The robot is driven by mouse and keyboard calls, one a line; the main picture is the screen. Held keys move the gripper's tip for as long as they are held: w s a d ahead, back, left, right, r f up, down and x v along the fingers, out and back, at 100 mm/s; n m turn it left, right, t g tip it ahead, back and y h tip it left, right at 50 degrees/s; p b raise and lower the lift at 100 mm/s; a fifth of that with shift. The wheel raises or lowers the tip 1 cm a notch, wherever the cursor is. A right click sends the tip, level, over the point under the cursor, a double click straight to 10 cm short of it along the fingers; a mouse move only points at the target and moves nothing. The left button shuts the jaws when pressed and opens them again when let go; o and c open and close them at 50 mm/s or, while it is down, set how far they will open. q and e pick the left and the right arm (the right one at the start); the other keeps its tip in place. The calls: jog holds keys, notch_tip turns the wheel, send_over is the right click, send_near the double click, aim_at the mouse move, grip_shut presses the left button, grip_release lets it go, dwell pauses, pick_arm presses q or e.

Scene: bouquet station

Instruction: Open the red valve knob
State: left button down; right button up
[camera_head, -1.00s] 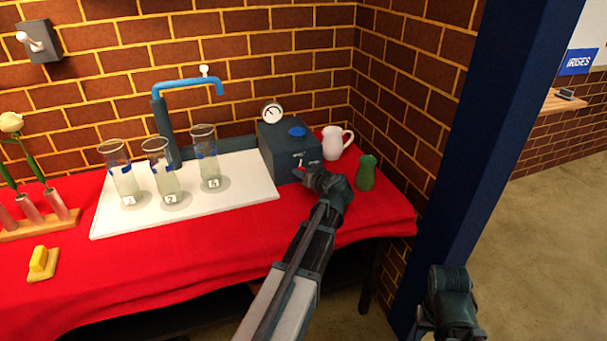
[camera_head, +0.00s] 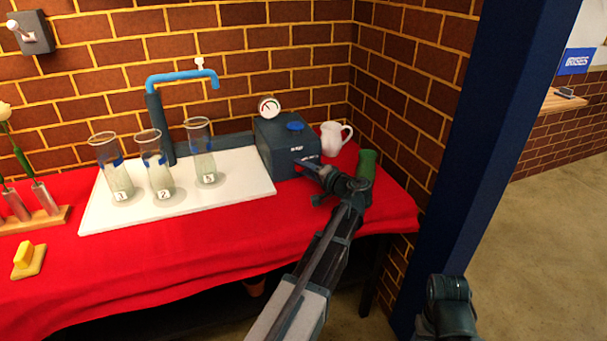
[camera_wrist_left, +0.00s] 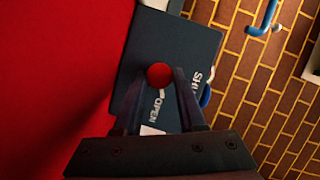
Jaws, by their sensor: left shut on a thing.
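The red valve knob (camera_wrist_left: 159,74) is a small round red ball at the face of the dark box (camera_head: 279,150). The wrist view shows it between the fingertips of my left gripper (camera_wrist_left: 160,82), which is shut on it. Labels OPEN and SHUT are on the box face, and a short pale mark lies between the knob and OPEN.
A blue knob (camera_head: 295,126) and a gauge (camera_head: 269,106) are on the box. A white pitcher (camera_head: 332,138) and green vase (camera_head: 367,164) stand close right. Numbered glass cylinders (camera_head: 159,174) stand on the white board (camera_head: 236,182) under the blue tap (camera_head: 182,77).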

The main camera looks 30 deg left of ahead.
pick_arm(q)
jog(key=shift+f+m+y+b, duration=0.15)
jog(key=shift+m+y+b, duration=0.3)
jog(key=shift+m+b, duration=0.4)
jog(key=shift+f+m+y+b, duration=0.1)
jog(key=shift+m+y+b, duration=0.45)
jog(key=shift+m, duration=0.5)
jog(key=c, duration=0.5)
grip_release()
jog(key=shift+d, duration=0.15)
jog(key=v, duration=1.3)
jog(key=shift+s+d+r, duration=0.1)
jog(key=shift+d+r, duration=0.05)
jog(key=shift+d, duration=0.15)
